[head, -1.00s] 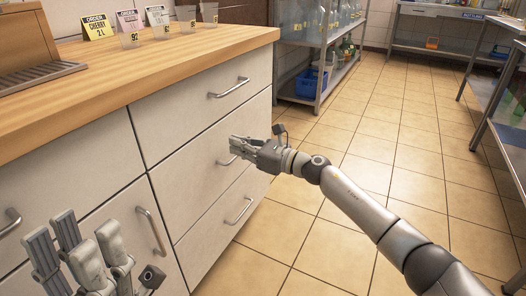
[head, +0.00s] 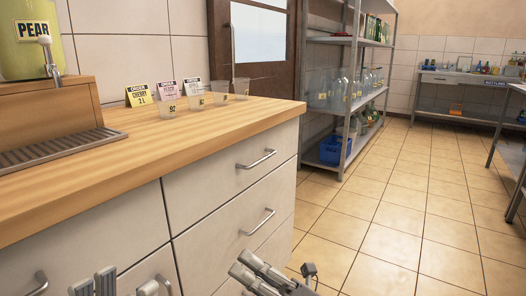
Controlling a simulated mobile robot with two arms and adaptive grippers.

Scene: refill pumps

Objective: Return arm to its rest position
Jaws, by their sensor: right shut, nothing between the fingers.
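My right gripper (head: 240,267) shows at the bottom middle, in front of the drawer fronts. Its fingers are together with nothing between them, and most of its arm is below the picture. My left gripper (head: 122,284) shows only as fingertips at the bottom left edge. Its fingers stand apart and I see nothing between them; the rest is cut off. Both grippers are lower than the wooden counter top (head: 150,150).
White drawers with metal handles (head: 257,160) stand under the counter. On it are a dispenser (head: 40,110), order cards (head: 139,95) and clear cups (head: 195,102). A metal shelf (head: 350,105) with bottles and a blue bin (head: 333,149) stands behind. Tiled floor (head: 390,220) is free at right.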

